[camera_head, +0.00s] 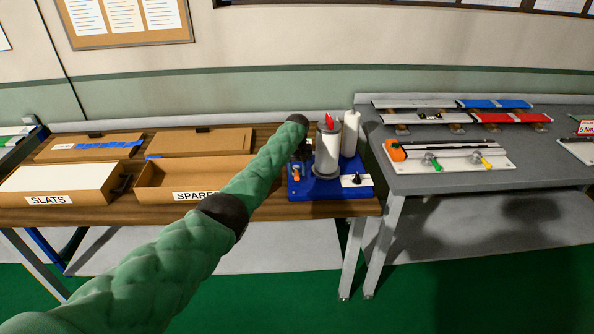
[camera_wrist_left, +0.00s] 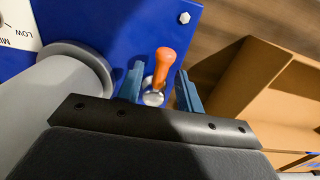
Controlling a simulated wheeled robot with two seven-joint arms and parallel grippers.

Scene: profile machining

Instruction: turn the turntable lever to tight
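The blue turntable base (camera_head: 330,190) stands at the right end of the wooden table. Its orange-handled lever (camera_head: 296,174) is at the left side of the base, beside a grey cylinder (camera_head: 327,150). In the left wrist view the lever (camera_wrist_left: 165,66) rises from a round metal pivot. My left gripper (camera_head: 304,152) is above the lever, its fingers largely hidden by my arm. The wrist view shows my left gripper (camera_wrist_left: 161,90) open, with one blue finger on each side of the lever and gaps visible. My right gripper is out of view.
A white cylinder (camera_head: 350,134) stands behind the grey one. A white plate with a black knob (camera_head: 356,180) is at the base's right. An open SPARE box (camera_head: 160,182) lies to the left. A grey bench (camera_head: 450,181) with fixtures stands at right.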

